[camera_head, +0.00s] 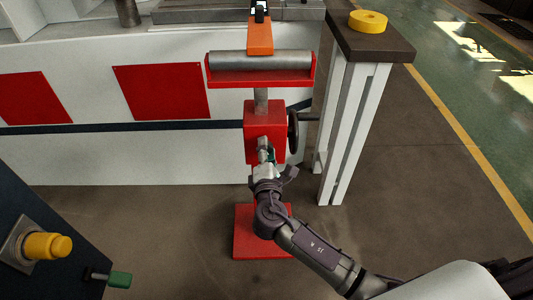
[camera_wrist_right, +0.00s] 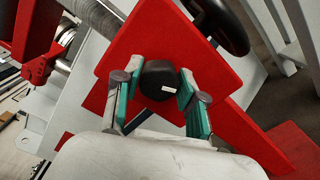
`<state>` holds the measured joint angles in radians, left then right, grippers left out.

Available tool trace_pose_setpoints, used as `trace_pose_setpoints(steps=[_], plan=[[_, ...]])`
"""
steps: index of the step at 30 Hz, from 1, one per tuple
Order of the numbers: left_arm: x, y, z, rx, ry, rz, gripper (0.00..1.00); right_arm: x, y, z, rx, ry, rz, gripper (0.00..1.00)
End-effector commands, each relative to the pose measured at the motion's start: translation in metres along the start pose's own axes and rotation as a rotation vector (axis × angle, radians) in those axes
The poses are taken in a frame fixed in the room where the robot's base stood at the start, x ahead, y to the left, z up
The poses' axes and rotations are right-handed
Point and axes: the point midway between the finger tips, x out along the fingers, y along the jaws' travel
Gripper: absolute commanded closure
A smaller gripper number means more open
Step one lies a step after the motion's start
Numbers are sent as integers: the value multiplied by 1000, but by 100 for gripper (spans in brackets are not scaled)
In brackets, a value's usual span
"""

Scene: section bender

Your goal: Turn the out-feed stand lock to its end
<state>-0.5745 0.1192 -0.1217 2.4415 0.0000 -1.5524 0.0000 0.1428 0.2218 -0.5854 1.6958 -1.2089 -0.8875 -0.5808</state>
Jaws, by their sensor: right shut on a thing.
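The out-feed stand (camera_head: 264,118) is red, with a grey roller (camera_head: 260,60) on top and a flat red base (camera_head: 246,238) on the floor. Its lock (camera_wrist_right: 158,72) is a black knob with a small white mark, on the red block's face in the right wrist view. My right gripper (camera_head: 266,156) is at the front of the block, and it also shows in the right wrist view (camera_wrist_right: 159,88). Its teal-padded fingers are on either side of the knob, shut on it. In the head view the gripper hides the knob. My left gripper is not in view.
A black handwheel (camera_head: 293,131) sits on the block's right side. A white-legged table with a dark top (camera_head: 372,45) stands close on the right, with a yellow disc (camera_head: 368,21) on it. A dark panel with a yellow knob (camera_head: 48,246) and green handle (camera_head: 119,280) is at lower left.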

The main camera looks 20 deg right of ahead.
Motion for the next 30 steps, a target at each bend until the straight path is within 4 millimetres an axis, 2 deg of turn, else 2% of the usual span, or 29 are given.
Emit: trace_pose_setpoints(steps=[2, 22, 23, 27, 30], plan=[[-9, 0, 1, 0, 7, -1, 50, 0, -3, -1, 33, 0, -3, 94], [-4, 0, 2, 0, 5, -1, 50, 0, -1, 0, 96, 1, -2, 94], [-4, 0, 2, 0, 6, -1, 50, 0, -1, 0, 96, 1, -2, 58], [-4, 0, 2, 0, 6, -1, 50, 0, -1, 0, 95, 1, -2, 35], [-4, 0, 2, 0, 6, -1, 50, 0, -1, 0, 95, 0, -1, 34]])
